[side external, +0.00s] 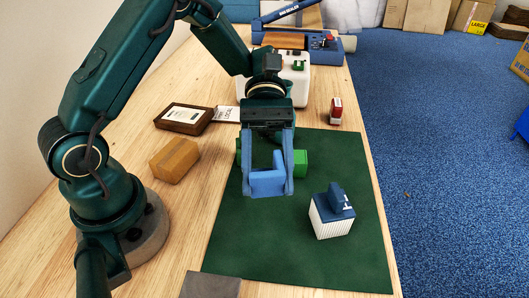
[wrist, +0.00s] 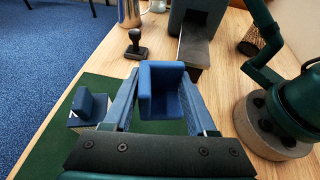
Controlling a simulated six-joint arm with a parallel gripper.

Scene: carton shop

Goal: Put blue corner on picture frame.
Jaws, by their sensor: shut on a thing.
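The blue corner (side external: 268,182) is an open, L-shaped block with bright blue faces. My gripper (side external: 268,191) is shut on it and holds it above the green mat. In the wrist view the blue corner (wrist: 163,88) sits between the two blue fingers, its hollow side showing. The picture frame (side external: 184,116) has a dark brown border and a white panel, and lies on the wooden table left of my gripper and farther back. I cannot make it out in the wrist view.
Behind my gripper are a green block (side external: 300,163) and a white box (side external: 295,80). A white ribbed box with a blue top (side external: 331,215) stands on the mat (side external: 300,265). A tan carton (side external: 175,160) and a red stamp (side external: 336,111) are nearby. The mat's front is clear.

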